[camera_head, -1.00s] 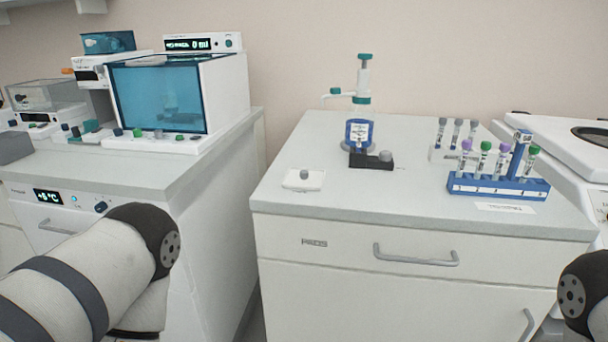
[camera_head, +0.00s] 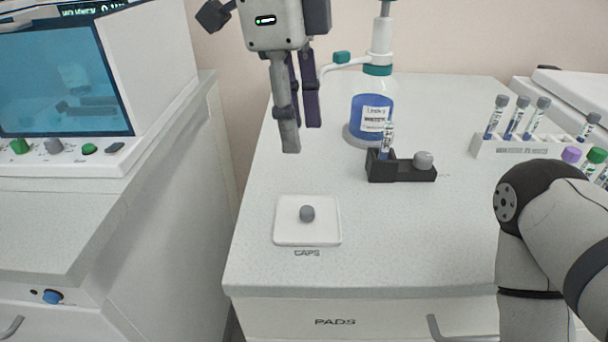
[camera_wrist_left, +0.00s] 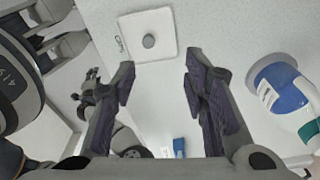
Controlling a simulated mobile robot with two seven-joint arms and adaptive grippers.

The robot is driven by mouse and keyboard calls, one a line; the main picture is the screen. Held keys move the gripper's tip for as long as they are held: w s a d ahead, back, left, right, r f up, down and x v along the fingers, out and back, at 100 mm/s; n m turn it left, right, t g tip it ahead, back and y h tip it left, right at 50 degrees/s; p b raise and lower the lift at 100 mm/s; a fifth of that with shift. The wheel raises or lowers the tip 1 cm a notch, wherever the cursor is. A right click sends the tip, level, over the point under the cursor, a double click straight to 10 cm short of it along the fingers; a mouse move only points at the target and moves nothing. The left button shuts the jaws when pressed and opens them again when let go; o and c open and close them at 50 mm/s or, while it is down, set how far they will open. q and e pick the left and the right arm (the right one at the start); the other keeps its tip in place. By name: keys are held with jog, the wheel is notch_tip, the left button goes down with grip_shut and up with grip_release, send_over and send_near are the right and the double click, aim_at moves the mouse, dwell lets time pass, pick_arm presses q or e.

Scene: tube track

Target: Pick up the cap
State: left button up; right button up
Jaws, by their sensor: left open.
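A small grey cap (camera_head: 307,213) sits on a white square pad (camera_head: 287,236) near the front left of the counter, above the printed word CAPS. My left gripper (camera_head: 302,138) points down, open and empty, behind and above the cap in the head view. In the left wrist view the cap (camera_wrist_left: 149,41) lies on the white pad (camera_wrist_left: 168,20), beyond the spread fingertips (camera_wrist_left: 160,65) and apart from them. My right gripper is not in view; only part of my right arm shows at the right.
A black holder (camera_head: 401,175) carries a tube (camera_head: 385,150) and a grey round piece (camera_head: 423,160). Behind it stands a blue dispenser bottle (camera_head: 371,118). Racks of capped tubes stand at the right. The counter around the pad is clear; a gap separates it from the left bench.

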aim_at(307, 210)
pick_arm(q)
jog(key=f, duration=0.3)
jog(key=s+d+f, duration=0.1)
jog(key=f, duration=0.3)
jog(key=s+f, duration=0.1)
jog(key=f, duration=0.3)
jog(key=shift+s+d+f, duration=0.1)
jog(key=shift+s+d, duration=0.05)
jog(key=shift+s, duration=0.05)
jog(key=c, duration=0.8)
jog(key=shift+o, duration=0.2)
